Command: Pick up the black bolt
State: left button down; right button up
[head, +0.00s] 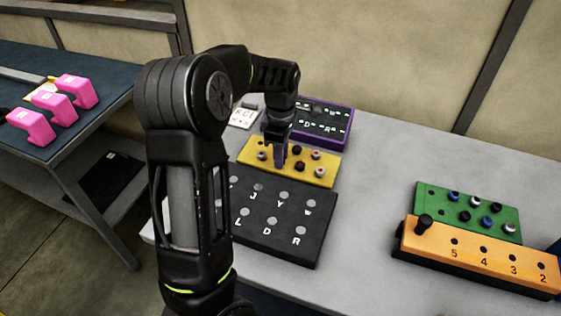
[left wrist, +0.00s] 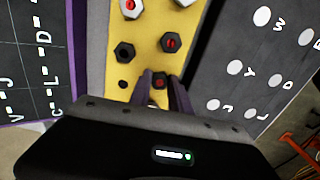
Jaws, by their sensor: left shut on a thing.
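My left gripper (head: 281,158) reaches down over the yellow block (head: 246,151) on the grey table. In the left wrist view its fingers (left wrist: 163,85) are shut on a black bolt (left wrist: 160,82) at the near end of the yellow block (left wrist: 147,65). The fingers partly hide this bolt, and I cannot tell whether it is still seated. Other black bolts (left wrist: 124,52) (left wrist: 168,43) and pale bolts (left wrist: 131,9) stand beyond it. A dark empty hole (left wrist: 122,84) is beside the gripped bolt. My right gripper is not in view.
A black lettered board (head: 256,232) lies in front of the yellow block, and a purple-edged tray (head: 348,128) stands behind it. A green block (head: 428,210) with bolts and an orange numbered block (head: 480,265) with a black peg (head: 424,223) are at right. The table between is clear.

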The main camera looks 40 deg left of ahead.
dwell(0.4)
pick_arm(q)
notch_tip(320, 180, up, 10)
jog(key=b, duration=0.1)
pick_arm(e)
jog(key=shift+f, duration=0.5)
pick_arm(q)
jog(key=shift+a, duration=0.1)
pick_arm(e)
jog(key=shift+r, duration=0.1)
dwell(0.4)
